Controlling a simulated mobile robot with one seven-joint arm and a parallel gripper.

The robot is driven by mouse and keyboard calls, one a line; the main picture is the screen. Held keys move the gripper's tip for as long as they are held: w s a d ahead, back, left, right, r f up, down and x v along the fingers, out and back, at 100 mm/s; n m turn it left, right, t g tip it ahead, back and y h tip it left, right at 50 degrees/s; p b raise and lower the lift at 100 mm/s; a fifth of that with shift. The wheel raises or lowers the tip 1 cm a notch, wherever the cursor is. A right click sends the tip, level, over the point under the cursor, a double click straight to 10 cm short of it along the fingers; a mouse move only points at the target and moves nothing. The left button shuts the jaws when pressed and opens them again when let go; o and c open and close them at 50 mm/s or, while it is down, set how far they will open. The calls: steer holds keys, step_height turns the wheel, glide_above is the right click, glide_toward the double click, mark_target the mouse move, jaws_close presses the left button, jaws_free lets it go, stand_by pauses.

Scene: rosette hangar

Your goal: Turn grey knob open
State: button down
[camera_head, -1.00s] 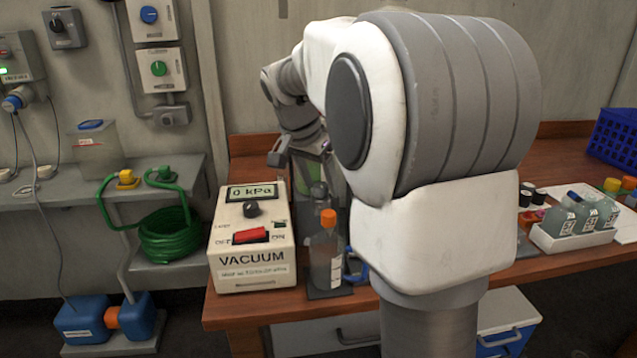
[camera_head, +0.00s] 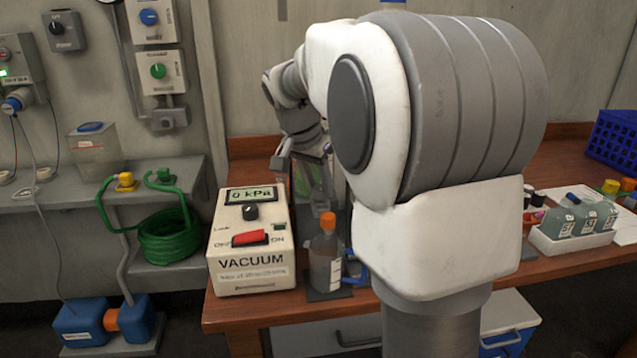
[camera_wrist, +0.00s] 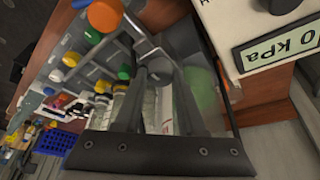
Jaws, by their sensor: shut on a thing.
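In the wrist view a round grey knob (camera_wrist: 159,68) shows between the fingertips of my gripper (camera_wrist: 156,76). My gripper is shut on it, with a dark finger on either side. In the head view my gripper (camera_head: 312,162) is behind the bottle with the orange cap, partly covered by my own arm. I cannot make out the knob in the head view, nor how far it is turned. Clear and green-tinted surfaces lie behind the fingers in the wrist view.
A vacuum box (camera_head: 250,245) with a red switch and a 0 kPa display stands left of my gripper. A bottle with an orange cap (camera_head: 326,260) stands in front. Bottles in a white tray (camera_head: 572,243) and a blue rack (camera_head: 612,140) are at the right.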

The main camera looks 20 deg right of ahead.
steer(key=n+p, duration=0.1)
steer(key=n, duration=0.1)
steer(key=n+t+y, duration=0.1)
steer(key=n, duration=0.1)
steer(key=shift+s+d+r+n+p, duration=0.1)
steer(key=shift+r+n+p, duration=0.05)
steer(key=shift+n+p, duration=0.25)
steer(key=n+t+y+p, duration=0.1)
steer(key=n+y, duration=0.1)
steer(key=n, duration=0.2)
steer(key=shift+d+p, duration=0.15)
steer(key=shift+p, duration=0.15)
steer(key=n+y, duration=0.1)
steer(key=n, duration=0.3)
steer(key=shift+d+n+y, duration=0.1)
steer(key=shift+n+y, duration=1)
steer(key=shift+n, duration=1.1)
steer(key=shift+g, duration=0.3)
steer(key=c, duration=0.5)
jaws_free()
